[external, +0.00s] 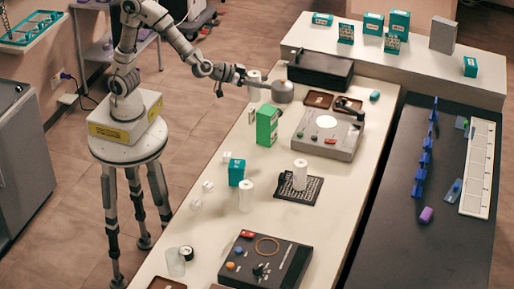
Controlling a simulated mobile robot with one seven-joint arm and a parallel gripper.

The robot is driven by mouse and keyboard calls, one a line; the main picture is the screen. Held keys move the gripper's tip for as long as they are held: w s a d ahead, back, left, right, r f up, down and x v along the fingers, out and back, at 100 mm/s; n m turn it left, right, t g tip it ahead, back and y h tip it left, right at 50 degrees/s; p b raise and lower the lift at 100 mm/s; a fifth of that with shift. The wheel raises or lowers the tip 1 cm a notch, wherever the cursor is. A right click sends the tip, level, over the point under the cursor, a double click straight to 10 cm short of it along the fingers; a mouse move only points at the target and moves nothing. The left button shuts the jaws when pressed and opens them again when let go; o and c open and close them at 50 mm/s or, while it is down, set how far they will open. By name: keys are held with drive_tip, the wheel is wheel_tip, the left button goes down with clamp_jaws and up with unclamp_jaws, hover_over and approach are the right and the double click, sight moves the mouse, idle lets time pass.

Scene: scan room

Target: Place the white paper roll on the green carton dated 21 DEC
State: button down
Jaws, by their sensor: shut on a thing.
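My gripper (244,79) is at the end of the arm, over the table's far left part. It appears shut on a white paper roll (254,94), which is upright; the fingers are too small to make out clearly. A bright green carton (267,127) stands upright just nearer than the held roll and slightly to its right. A teal carton (237,172) stands further forward. The dates on the cartons are not legible. Other white rolls stand on the table (246,196) and on a black mat (300,176).
A grey rounded object (281,92) is right of the gripper, beside a black case (320,71). A grey device (327,136) stands to the right. A dark control box (266,262) is at the front. Small clear blocks (196,205) lie at left.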

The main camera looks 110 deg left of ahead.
drive_tip(key=shift+w+a+f+b, duration=0.3)
drive_tip(key=shift+a+f+b, duration=0.45)
drive_tip(key=shift+a+f, duration=0.8)
drive_tip(key=shift+w+a+f+b, duration=0.35)
drive_tip(key=shift+a+f+b, duration=0.4)
drive_tip(key=shift+a+f, duration=0.8)
drive_tip(key=shift+w+a+f+b, duration=0.3)
drive_tip(key=shift+a+f+b, duration=0.45)
drive_tip(key=shift+a+f, duration=0.8)
drive_tip(key=shift+d+f, duration=0.2)
drive_tip(key=shift+f, duration=0.2)
drive_tip(key=shift+c, duration=1)
unclamp_jaws()
drive_tip(key=shift+r, duration=0.15)
